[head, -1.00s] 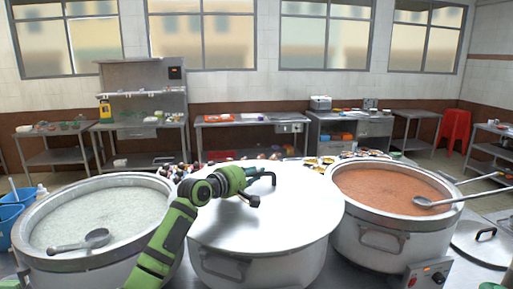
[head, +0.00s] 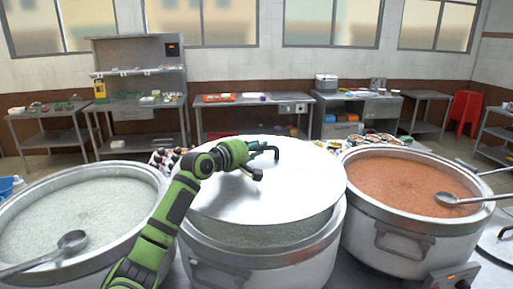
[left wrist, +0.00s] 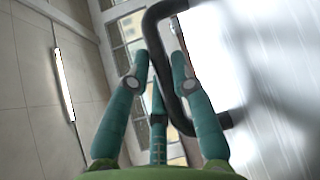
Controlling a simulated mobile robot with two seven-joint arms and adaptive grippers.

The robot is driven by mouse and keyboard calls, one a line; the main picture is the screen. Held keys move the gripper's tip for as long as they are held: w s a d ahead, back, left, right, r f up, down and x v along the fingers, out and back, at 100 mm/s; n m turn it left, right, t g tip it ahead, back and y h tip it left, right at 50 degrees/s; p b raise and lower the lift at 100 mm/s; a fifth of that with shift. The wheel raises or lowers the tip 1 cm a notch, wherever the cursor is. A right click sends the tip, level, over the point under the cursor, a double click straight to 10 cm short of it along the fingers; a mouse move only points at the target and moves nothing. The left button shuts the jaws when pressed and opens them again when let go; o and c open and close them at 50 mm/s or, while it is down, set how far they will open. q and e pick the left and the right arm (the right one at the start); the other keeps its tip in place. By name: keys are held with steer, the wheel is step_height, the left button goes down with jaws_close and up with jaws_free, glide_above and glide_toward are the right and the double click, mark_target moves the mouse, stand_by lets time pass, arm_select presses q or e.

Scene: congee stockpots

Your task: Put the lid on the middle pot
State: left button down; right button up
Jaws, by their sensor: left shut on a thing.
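The large pale lid (head: 290,190) is over the middle pot (head: 262,268). The left wrist view shows the teal fingers (left wrist: 160,68) around the dark handle bar (left wrist: 168,92), with the shiny lid (left wrist: 275,80) at right. A crescent of the middle pot's grey-green contents (head: 265,233) shows between the lid's front edge and the near rim. The lid's far edge contact with the rim is hidden. My right gripper is out of view.
An open pot of pale congee (head: 85,210) stands at left with a ladle (head: 72,242). An open pot of orange-red food (head: 410,184) stands close at right, a ladle (head: 448,198) over its rim. Small ingredient dishes lie behind the pots.

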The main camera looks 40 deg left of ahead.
mark_target(256, 160)
arm_select(q)
steer(key=f+b, duration=0.1)
steer(key=f, duration=0.1)
steer(key=f+b, duration=0.1)
steer(key=shift+w+a+f+b, duration=0.1)
steer(key=shift+w+a+b, duration=0.15)
steer(key=shift+b, duration=0.1)
steer(key=shift+f, duration=0.25)
steer(key=shift+s+d+f+b, duration=0.1)
steer(key=shift+f+b, duration=0.4)
steer(key=shift+f, duration=0.25)
steer(key=shift+s+p, duration=0.15)
steer(key=shift+p, duration=0.35)
steer(key=shift+f, duration=0.55)
steer(key=shift+f, duration=0.25)
stand_by(0.5)
